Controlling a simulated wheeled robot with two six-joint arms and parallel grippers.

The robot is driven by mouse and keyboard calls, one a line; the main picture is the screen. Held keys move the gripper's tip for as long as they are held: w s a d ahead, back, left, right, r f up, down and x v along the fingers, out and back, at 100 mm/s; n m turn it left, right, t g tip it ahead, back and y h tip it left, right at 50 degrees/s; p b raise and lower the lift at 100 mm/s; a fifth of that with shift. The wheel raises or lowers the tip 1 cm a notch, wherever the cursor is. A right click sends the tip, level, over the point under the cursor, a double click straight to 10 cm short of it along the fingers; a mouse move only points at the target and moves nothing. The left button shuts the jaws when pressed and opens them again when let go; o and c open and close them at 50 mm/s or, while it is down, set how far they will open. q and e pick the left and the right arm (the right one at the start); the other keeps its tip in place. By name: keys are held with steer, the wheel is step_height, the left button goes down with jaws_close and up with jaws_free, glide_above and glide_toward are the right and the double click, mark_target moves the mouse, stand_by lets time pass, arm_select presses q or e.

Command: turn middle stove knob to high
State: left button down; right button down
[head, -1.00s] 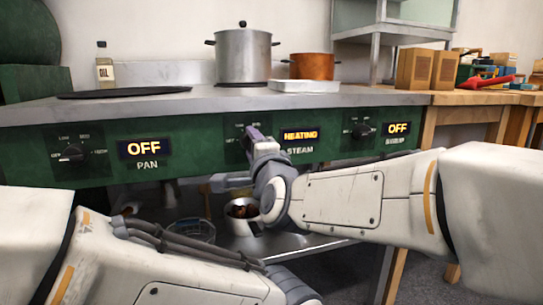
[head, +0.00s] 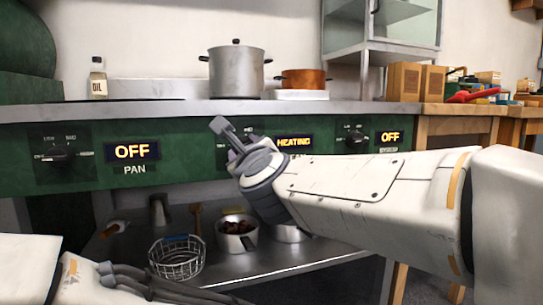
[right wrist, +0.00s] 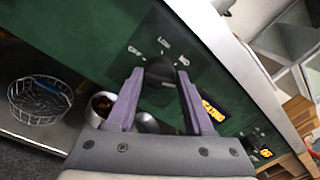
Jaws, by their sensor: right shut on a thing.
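The middle stove knob (right wrist: 160,70) is dark and round, on the green front panel (head: 195,160). In the right wrist view, my right gripper (right wrist: 161,82) has its two purple fingers on either side of the knob, shut on it. In the head view, my right gripper (head: 232,146) covers the knob. The lit middle display (head: 294,141) reads HEATING. Dial marks OFF, LOW and MID show around the knob in the right wrist view. My left arm shows at the lower left, but its gripper is out of view.
The left knob (head: 62,155) sits beside a display (head: 132,151) reading OFF. The right knob (head: 356,137) also has an OFF display (head: 390,137). A steel pot (head: 236,72) and a copper pot (head: 304,79) stand above. A wire basket (head: 177,260) and bowls (head: 236,235) are on the lower shelf.

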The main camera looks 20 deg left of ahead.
steer(key=m, duration=0.2)
steer(key=m+b, duration=0.1)
steer(key=m, duration=0.1)
steer(key=shift+f+m, duration=0.2)
steer(key=shift+m, duration=0.2)
steer(key=shift+a, duration=0.1)
steer(key=shift+c, duration=1.6)
jaws_free()
steer(key=shift+r, duration=0.15)
steer(key=shift+s, duration=0.1)
steer(key=p+v, duration=0.1)
steer(key=v, duration=0.9)
steer(key=shift+r+p, duration=0.2)
steer(key=shift+p, duration=0.1)
